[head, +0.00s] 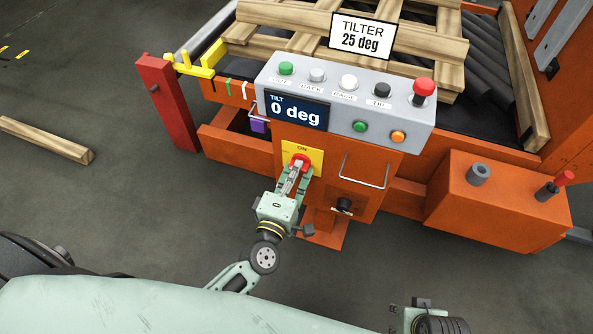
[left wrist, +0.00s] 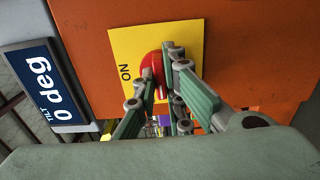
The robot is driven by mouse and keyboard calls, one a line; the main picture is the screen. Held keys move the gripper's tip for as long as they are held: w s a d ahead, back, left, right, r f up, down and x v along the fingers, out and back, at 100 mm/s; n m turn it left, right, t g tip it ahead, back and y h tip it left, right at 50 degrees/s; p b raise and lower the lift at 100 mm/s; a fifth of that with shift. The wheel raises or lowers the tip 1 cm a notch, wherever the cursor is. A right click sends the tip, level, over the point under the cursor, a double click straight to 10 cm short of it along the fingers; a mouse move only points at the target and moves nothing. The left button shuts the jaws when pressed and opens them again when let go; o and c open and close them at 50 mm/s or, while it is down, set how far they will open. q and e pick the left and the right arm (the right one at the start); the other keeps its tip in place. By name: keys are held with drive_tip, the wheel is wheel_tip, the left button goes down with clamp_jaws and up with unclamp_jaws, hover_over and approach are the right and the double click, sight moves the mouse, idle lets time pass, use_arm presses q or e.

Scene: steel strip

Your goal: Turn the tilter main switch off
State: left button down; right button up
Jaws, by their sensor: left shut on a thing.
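The tilter main switch is a red knob (head: 300,162) on a yellow plate (head: 317,157) marked "ON", on the front of the orange console. In the left wrist view the red knob (left wrist: 150,68) sits on the yellow plate (left wrist: 124,45), partly hidden by the fingers. My left gripper (head: 295,174) reaches up to the plate and is shut on the red knob. It also shows in the left wrist view (left wrist: 163,88), its fingers on both sides of the knob. My right gripper (head: 424,312) is only partly in view at the bottom edge, away from the console; its jaws are unclear.
A grey panel (head: 330,105) above carries several buttons and a red emergency knob (head: 423,88). The tilt display (head: 297,111) reads 0 deg. A metal handle (head: 364,172) and a black knob (head: 344,205) are right of the switch. A wooden beam (head: 45,140) lies on the floor at left.

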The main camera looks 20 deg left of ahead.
use_arm(q)
drive_tip(key=c, duration=1.8)
unclamp_jaws()
drive_tip(key=shift+c, duration=0.2)
use_arm(e)
drive_tip(key=shift+w+a+r, duration=0.1)
drive_tip(key=shift+w, duration=0.2)
use_arm(q)
drive_tip(key=shift+s, duration=0.1)
drive_tip(key=s, duration=1.2)
drive_tip(key=shift+a, duration=0.25)
use_arm(e)
drive_tip(key=shift+s, duration=0.1)
use_arm(q)
drive_tip(key=shift+w, duration=0.1)
